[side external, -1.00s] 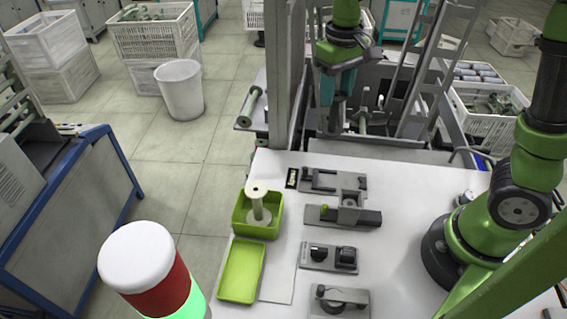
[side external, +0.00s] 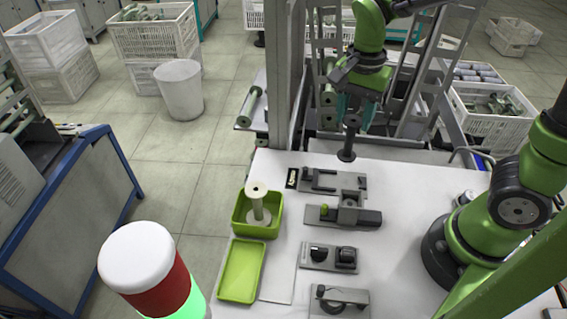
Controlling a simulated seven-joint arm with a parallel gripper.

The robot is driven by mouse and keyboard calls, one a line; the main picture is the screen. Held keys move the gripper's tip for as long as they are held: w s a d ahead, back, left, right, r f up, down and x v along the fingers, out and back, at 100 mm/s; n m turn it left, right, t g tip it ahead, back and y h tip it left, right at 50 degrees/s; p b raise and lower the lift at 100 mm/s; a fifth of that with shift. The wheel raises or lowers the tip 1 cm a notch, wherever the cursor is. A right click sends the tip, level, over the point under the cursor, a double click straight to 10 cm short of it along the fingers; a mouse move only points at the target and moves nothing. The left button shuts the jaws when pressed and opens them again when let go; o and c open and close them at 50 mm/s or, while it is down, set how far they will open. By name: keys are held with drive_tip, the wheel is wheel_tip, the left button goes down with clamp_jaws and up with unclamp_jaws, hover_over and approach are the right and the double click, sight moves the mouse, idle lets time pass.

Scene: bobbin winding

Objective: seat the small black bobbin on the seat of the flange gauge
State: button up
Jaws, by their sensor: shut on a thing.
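The small black bobbin (side external: 347,143) hangs upright below my gripper (side external: 354,111). My gripper is shut on its upper end. The bobbin's lower flange is in the air above the back of the white table, just behind the grey fixtures in this view. The nearest is a grey slotted fixture (side external: 318,181), apart from the bobbin. In front of it is a grey fixture with a raised block and a green knob (side external: 366,218). I cannot tell for certain which is the flange gauge, and its seat is not clear at this size.
A green bin (side external: 240,222) holding a pale spool (side external: 259,207) and an empty green tray (side external: 240,271) are on the left. A plate with two black parts (side external: 316,263) and another grey fixture (side external: 355,300) lie nearer. A grey post (side external: 298,70) rises behind the table.

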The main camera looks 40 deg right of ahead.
sight(352, 159)
drive_tip(key=m, duration=0.2)
drive_tip(key=s+m, duration=0.1)
drive_tip(key=m, duration=0.1)
drive_tip(key=f+m, duration=0.1)
drive_tip(key=m, duration=0.1)
drive_tip(key=shift+s+a, duration=0.15)
drive_tip(key=shift+s, duration=0.1)
drive_tip(key=m, duration=0.3)
drive_tip(key=shift+s+f+m, duration=0.2)
drive_tip(key=shift+f+m, duration=0.05)
drive_tip(key=shift+m, duration=0.05)
drive_tip(key=m, duration=0.2)
drive_tip(key=shift+f+m, duration=0.1)
drive_tip(key=shift+m, duration=0.3)
drive_tip(key=shift+f, duration=2.4)
drive_tip(key=shift+f, duration=0.4)
drive_tip(key=o, duration=0.9)
drive_tip(key=shift+c, duration=0.2)
drive_tip(key=shift+r, duration=3.5)
